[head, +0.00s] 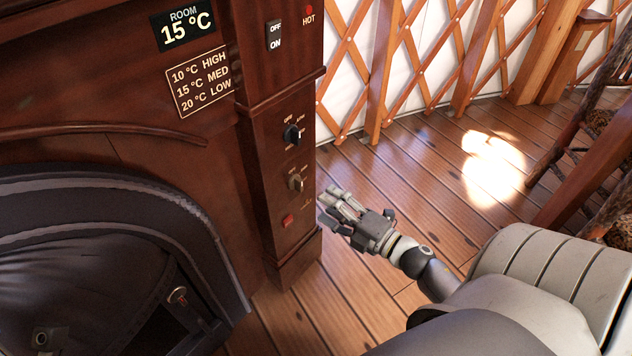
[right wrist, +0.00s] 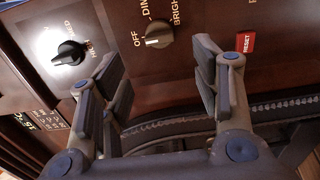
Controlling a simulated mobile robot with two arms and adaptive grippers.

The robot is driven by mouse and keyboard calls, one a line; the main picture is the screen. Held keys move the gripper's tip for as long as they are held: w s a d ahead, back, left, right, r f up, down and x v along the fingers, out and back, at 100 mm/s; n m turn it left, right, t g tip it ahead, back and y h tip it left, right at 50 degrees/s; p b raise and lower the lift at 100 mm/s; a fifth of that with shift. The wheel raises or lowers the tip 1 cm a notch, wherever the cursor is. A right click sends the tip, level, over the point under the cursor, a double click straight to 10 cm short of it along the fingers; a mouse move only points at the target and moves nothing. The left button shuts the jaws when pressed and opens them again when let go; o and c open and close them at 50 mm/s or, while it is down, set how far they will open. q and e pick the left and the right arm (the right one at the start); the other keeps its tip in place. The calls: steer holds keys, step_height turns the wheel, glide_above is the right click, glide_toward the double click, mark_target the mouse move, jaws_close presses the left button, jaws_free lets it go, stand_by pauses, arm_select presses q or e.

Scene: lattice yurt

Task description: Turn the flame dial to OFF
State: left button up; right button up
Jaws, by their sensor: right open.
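A black dial (head: 291,134) is on the wooden column, with an OFF label above it and other small labels around it. It shows at upper left in the right wrist view (right wrist: 69,52); I cannot tell surely which label it points at. Below it is a brass dial (head: 296,183). In the right wrist view the brass dial (right wrist: 158,33) is marked OFF, DIM and BRIGHT. My right gripper (head: 337,203) is open and empty, just right of the column, lower than the black dial. In the right wrist view, the brass dial lies ahead between its fingers (right wrist: 160,68), apparently untouched.
A red button (head: 288,221), labelled RESET in the wrist view (right wrist: 246,42), is below the brass dial. An OFF/ON switch (head: 274,36) and a red HOT light (head: 309,9) are higher up. A sign (head: 200,80) lists temperatures.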

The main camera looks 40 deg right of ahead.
steer(key=shift+v, duration=1.45)
